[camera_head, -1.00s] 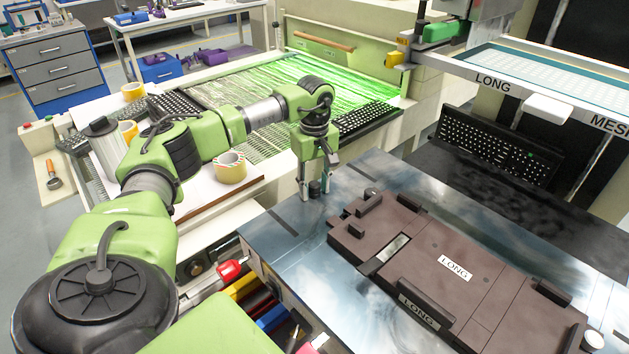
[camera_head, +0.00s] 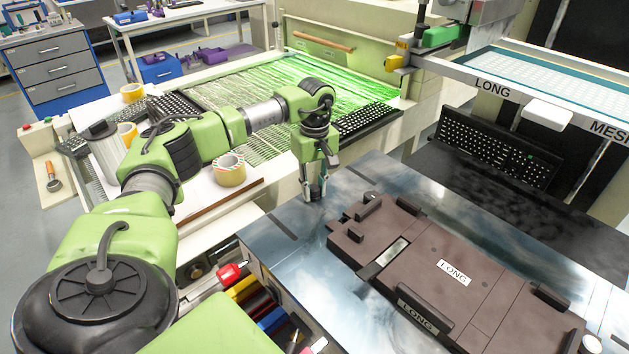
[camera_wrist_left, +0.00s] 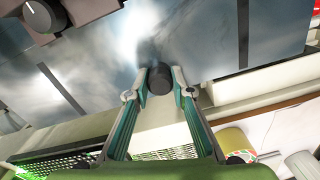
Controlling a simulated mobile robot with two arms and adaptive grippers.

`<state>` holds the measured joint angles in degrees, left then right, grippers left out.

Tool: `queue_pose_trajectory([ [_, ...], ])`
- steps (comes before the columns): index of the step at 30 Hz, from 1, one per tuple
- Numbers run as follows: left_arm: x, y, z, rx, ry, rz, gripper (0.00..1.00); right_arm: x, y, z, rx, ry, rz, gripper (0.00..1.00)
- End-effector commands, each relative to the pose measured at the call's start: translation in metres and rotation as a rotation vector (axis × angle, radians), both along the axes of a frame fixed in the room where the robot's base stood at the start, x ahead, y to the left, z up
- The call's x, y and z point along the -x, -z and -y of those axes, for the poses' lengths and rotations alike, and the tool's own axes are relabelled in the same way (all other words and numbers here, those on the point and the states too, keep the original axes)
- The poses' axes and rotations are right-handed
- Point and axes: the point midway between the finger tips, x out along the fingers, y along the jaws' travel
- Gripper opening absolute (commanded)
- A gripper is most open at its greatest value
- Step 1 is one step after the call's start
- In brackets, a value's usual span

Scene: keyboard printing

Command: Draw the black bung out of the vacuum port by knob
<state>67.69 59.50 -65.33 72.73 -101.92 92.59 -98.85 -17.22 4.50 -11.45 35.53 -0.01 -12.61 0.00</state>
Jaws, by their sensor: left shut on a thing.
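One fingertip is on each side of the knob. In the head view the fingers mostly hide the bung. The vacuum port is hidden under the bung and fingers, and I cannot tell whether the bung is still seated in it. My right gripper is not in view.
A brown fixture (camera_head: 480,277) marked LONG lies on the metal table (camera_head: 275,235), right of the gripper. A dark knob (camera_wrist_left: 44,15) stands near its corner. Left are a tape roll (camera_head: 229,172) and the green-lit screen bed. A framed screen (camera_head: 490,86) hangs at upper right.

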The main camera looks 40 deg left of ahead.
Motion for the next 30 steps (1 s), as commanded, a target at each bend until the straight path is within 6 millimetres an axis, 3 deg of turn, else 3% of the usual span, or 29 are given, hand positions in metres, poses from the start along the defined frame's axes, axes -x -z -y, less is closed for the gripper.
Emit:
queue_pose_trajectory([
  [1,-0.006,-0.018,-0.003,0.000,-0.006,0.027,0.00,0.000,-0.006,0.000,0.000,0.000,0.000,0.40],
  [3,-0.007,-0.022,-0.003,-0.001,-0.007,0.029,0.00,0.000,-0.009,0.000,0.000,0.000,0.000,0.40],
  [19,-0.005,-0.025,-0.002,-0.001,-0.005,0.021,0.00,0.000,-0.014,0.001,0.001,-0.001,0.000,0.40],
  [30,-0.005,-0.059,-0.002,-0.001,-0.004,0.019,0.00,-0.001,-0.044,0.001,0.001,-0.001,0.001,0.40],
])
